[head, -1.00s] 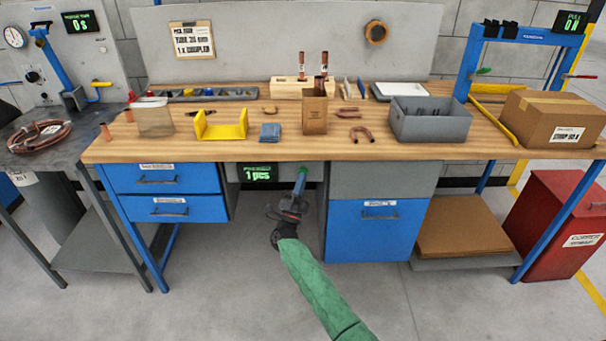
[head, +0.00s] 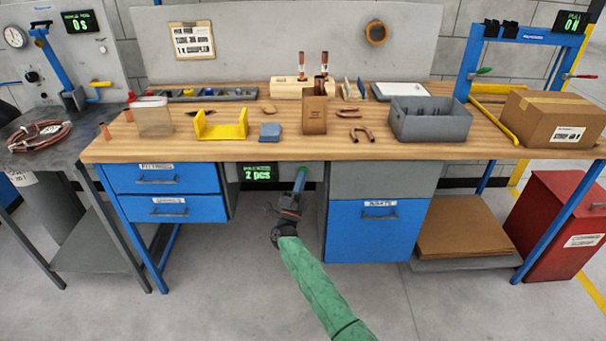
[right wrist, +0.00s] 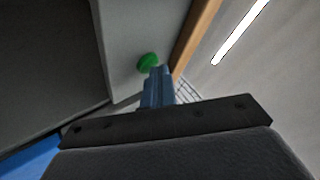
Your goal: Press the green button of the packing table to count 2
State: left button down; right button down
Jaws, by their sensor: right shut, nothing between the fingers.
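The packing table (head: 285,150) has a grey panel under its wooden top. A small display (head: 257,173) on that panel reads "2 pcs". The green button (right wrist: 149,62) shows in the right wrist view, just beyond the fingertips; in the head view only a bit of green shows at the fingertips. My right gripper (head: 301,172) is shut and empty, its blue fingers pointing up at the button. In the right wrist view the fingertips (right wrist: 159,72) overlap the button's lower edge; I cannot tell whether they touch it. My left gripper is not in view.
Blue drawers (head: 165,180) stand left of my right arm and a blue cabinet (head: 372,225) right of it. The tabletop holds a grey bin (head: 430,128), a cardboard box (head: 550,117) and a yellow holder (head: 222,132). The floor in front is clear.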

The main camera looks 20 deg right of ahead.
jog(key=shift+s, duration=0.1)
jog(key=shift+s+a, duration=0.25)
jog(key=shift+s, duration=0.55)
jog(key=shift+p, duration=0.3)
jog(key=shift+s+a+p, duration=0.25)
jog(key=shift+s, duration=0.55)
jog(key=shift+s+a+p, duration=0.2)
jog(key=shift+s+p, duration=0.05)
jog(key=shift+s, duration=0.55)
jog(key=shift+s+a+p, duration=0.25)
jog(key=shift+s, duration=0.55)
jog(key=shift+w, duration=0.1)
